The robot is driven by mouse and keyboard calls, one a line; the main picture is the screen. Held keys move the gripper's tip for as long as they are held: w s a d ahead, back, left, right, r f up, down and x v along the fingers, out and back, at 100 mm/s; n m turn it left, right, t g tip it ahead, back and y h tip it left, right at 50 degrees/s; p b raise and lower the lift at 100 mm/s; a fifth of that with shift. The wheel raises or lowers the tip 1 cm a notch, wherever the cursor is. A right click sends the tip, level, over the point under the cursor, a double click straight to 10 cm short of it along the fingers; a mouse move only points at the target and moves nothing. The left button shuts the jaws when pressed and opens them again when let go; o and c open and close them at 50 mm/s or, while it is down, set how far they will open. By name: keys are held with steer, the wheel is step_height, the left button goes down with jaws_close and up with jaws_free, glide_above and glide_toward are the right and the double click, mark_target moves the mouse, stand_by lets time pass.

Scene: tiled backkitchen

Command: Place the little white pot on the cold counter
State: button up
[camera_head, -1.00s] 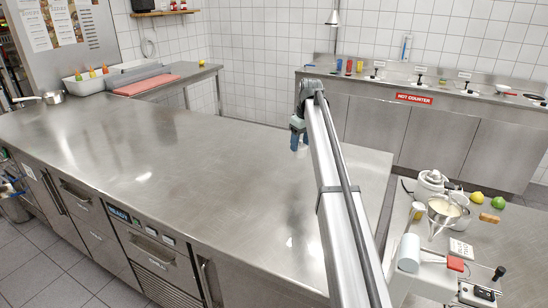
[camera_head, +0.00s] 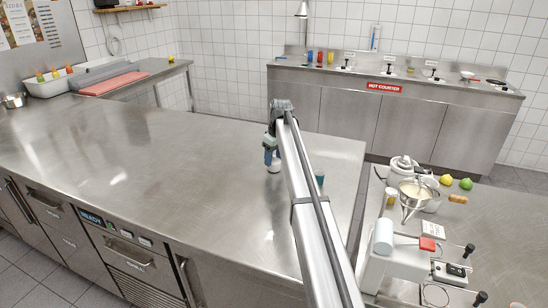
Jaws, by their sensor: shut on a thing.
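My gripper (camera_head: 270,158) reaches out over the far right part of the long steel counter (camera_head: 150,150), with its blue fingers pointing down. It is shut on a small white thing, which looks like the little white pot (camera_head: 274,168). The pot is tiny in this view and partly hidden by the fingers. I cannot tell whether its base touches the steel top or hangs just above it. No sign reading cold counter is legible; the long counter has drawers and a panel with a lit display below.
A teal object (camera_head: 319,179) shows just right of my arm. The hot counter (camera_head: 440,115) stands at the back wall. A side table at right carries a pan (camera_head: 419,188), a lemon (camera_head: 446,180), a lime (camera_head: 466,184) and a machine. The long counter's middle is clear.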

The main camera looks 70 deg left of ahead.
mark_target(278, 162)
steer(key=shift+f, duration=0.1)
steer(key=o, duration=1.5)
steer(key=shift+c, duration=0.2)
step_height(278, 162, up, 12)
steer(key=d, duration=0.1)
steer(key=shift+w+d, duration=0.35)
steer(key=shift+w, duration=0.1)
